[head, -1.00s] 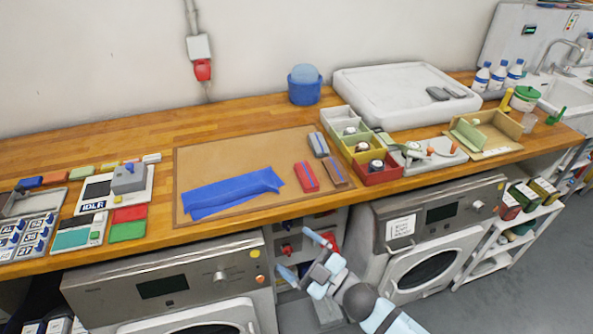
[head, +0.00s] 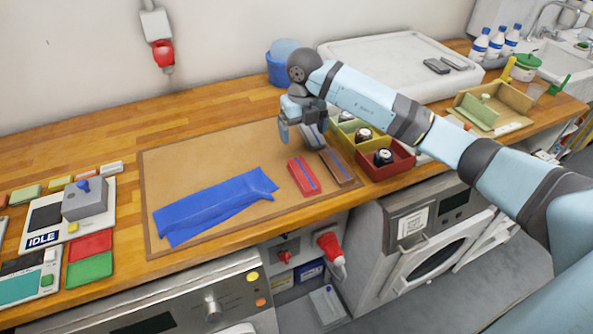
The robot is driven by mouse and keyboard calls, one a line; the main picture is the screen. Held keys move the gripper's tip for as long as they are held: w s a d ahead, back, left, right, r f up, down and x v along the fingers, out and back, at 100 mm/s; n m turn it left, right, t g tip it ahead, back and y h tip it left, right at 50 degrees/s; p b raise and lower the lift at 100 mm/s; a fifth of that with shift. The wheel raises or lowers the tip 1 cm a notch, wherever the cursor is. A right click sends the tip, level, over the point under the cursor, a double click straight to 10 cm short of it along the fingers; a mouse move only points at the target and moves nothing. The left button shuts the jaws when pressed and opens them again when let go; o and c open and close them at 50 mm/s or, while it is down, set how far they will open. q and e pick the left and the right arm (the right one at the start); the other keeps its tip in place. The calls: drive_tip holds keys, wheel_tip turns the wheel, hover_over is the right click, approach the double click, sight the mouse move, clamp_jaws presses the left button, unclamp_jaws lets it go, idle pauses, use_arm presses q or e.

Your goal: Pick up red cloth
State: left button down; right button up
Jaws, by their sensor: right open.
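A folded red cloth (head: 302,176) with a blue stripe lies on the brown board (head: 190,162), near its right side. A folded brown cloth (head: 337,167) with a blue stripe lies just right of it. A grey-blue folded cloth (head: 313,136) lies behind them, partly hidden by my right gripper. My right gripper (head: 300,136) is open and points down over the back right of the board, behind the red cloth and apart from it. A long blue cloth (head: 213,205) lies spread at the board's front. My left gripper is not in view.
Coloured bins (head: 388,162) holding small round things stand right of the board, under my right arm. A blue tub (head: 281,66) and a white tray (head: 378,52) stand behind. A grey box on a panel (head: 84,200) is at left. The board's back left is clear.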

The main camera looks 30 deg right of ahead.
hover_over(303, 172)
drive_tip(key=f, duration=0.8)
drive_tip(key=shift+w+d+p, duration=0.2)
drive_tip(key=shift+w+p, duration=0.15)
drive_tip(key=shift+w, duration=0.05)
drive_tip(key=shift+s+a+f+p, duration=0.1)
drive_tip(key=shift+s+f+p, duration=0.1)
drive_tip(key=shift+f, duration=0.7)
drive_tip(key=shift+s+f+p, duration=0.1)
drive_tip(key=shift+f+p, duration=0.1)
drive_tip(key=shift+f, duration=0.65)
drive_tip(key=shift+s+a+f+p, duration=0.1)
drive_tip(key=shift+f+p, duration=0.1)
drive_tip(key=shift+f, duration=0.7)
drive_tip(key=c, duration=1)
